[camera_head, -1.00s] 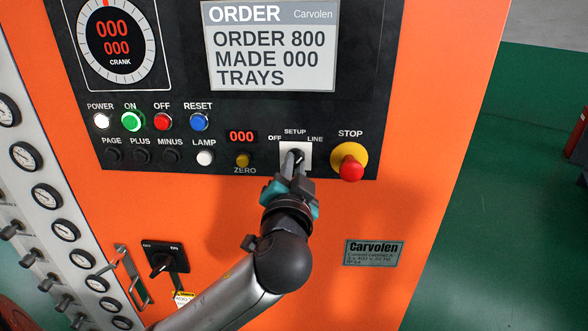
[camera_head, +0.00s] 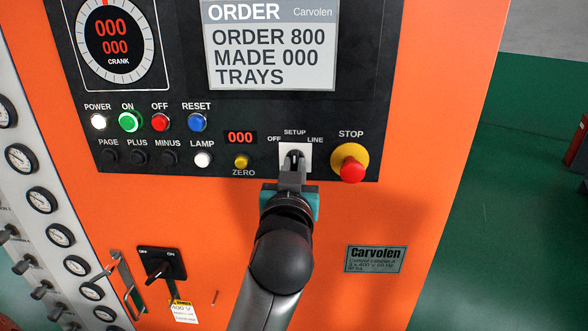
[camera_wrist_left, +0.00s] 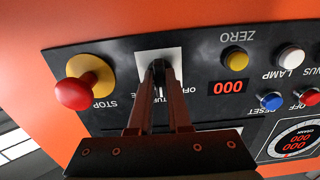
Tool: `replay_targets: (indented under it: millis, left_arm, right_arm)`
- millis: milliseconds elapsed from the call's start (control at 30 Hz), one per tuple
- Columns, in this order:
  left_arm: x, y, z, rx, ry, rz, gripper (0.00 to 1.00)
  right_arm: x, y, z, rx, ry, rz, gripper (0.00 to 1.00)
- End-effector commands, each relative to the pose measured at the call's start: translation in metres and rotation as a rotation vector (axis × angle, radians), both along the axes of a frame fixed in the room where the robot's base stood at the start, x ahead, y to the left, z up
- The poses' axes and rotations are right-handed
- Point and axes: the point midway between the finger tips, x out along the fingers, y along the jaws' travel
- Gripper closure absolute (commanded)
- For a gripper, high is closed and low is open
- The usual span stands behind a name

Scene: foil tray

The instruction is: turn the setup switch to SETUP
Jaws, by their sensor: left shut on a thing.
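The setup switch (camera_head: 294,154) is a small dark knob on a white plate, with OFF, SETUP and LINE marked around it. In the head view the knob looks about upright, towards the SETUP mark at the top. My left gripper (camera_head: 293,170) comes from below and is shut on the knob, its fingers hiding the lower part. In the left wrist view the two fingers (camera_wrist_left: 160,84) reach to the knob (camera_wrist_left: 158,66) on the white plate (camera_wrist_left: 174,54), with the labels upside down and partly covered. My right gripper is not in view.
The red STOP button (camera_head: 351,170) on its yellow base sits close to the right of the switch. The yellow ZERO button (camera_head: 241,161) and red counter (camera_head: 240,137) are to the left. The orange panel below right is bare except for a nameplate (camera_head: 376,259).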

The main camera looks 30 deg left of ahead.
Motion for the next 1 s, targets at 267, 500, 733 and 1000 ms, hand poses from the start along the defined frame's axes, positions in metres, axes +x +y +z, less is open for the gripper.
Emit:
replay_targets:
  millis: [267, 500, 733, 1000]
  left_arm:
    - [-0.0002, 0.0003, 0.0028, -0.018, -0.018, 0.001, 1.0]
    - [-0.0002, 0.0002, 0.0032, -0.015, -0.018, 0.001, 1.0]
    - [-0.0001, 0.0001, 0.0019, -0.016, -0.014, 0.0, 0.58]
    - [0.0, 0.0, 0.001, -0.017, -0.011, 0.0, 0.54]
  right_arm:
    - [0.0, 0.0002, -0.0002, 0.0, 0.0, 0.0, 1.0]
    - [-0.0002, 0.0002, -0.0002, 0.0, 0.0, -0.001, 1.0]
    - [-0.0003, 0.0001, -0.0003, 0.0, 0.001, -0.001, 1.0]
    - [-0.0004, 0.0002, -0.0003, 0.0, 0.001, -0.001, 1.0]
